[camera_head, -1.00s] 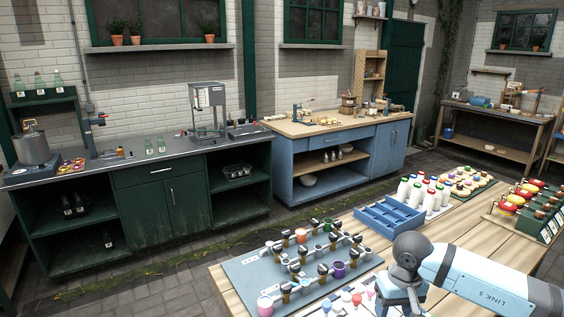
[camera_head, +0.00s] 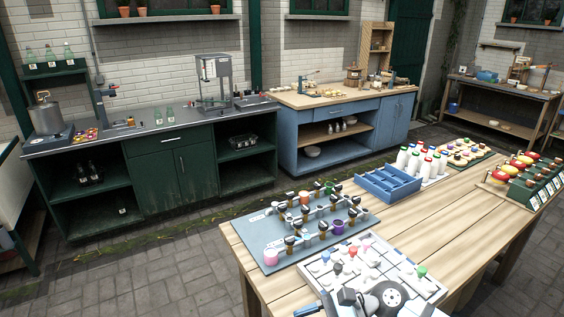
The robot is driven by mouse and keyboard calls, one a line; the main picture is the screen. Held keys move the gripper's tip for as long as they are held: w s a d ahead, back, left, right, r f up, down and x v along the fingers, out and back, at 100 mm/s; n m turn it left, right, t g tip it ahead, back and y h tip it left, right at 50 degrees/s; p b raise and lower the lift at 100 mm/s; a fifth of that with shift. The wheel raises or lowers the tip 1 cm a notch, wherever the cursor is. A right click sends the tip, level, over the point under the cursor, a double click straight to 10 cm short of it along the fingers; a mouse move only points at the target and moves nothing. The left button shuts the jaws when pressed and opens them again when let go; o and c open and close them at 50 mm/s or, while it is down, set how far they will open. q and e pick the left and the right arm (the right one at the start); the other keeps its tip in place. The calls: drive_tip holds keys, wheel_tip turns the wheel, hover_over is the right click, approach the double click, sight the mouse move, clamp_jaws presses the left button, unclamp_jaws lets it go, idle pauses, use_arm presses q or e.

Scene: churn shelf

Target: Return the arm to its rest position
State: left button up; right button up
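Part of one of my arms (camera_head: 385,298) shows at the bottom edge, low over the near end of the wooden table (camera_head: 450,225). Its fingertips cannot be made out. I cannot tell which arm it is. No other part of my arms shows in the view, and no held thing can be seen.
On the table are a grey board (camera_head: 262,238) of small taps and cups, a white tray (camera_head: 432,290) with coloured pegs, a blue divided tray (camera_head: 388,186), white bottles (camera_head: 413,161) and a green rack (camera_head: 528,188). Green (camera_head: 165,180) and blue (camera_head: 345,150) counters stand behind open paving.

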drive_tip(key=s+d+f+n+t+h, duration=0.1)
drive_tip(key=d+f+n+t+h, duration=0.15)
drive_tip(key=n+t, duration=0.5)
drive_tip(key=s+d+f+n+t+h+p, duration=0.15)
drive_tip(key=d+f+n+t, duration=0.25)
drive_tip(key=n, duration=0.6)
drive_tip(key=s+d+f+n+t+h, duration=0.1)
drive_tip(key=d+f+n+t+h, duration=0.2)
drive_tip(key=n+t, duration=0.4)
drive_tip(key=s+d+f+m+g+h, duration=0.4)
drive_tip(key=s+d+f+m+g, duration=0.1)
drive_tip(key=s+f+m, duration=0.4)
drive_tip(key=shift+s+f+m, duration=0.35)
drive_tip(key=shift+s+m, duration=0.1)
drive_tip(key=shift+s, duration=0.05)
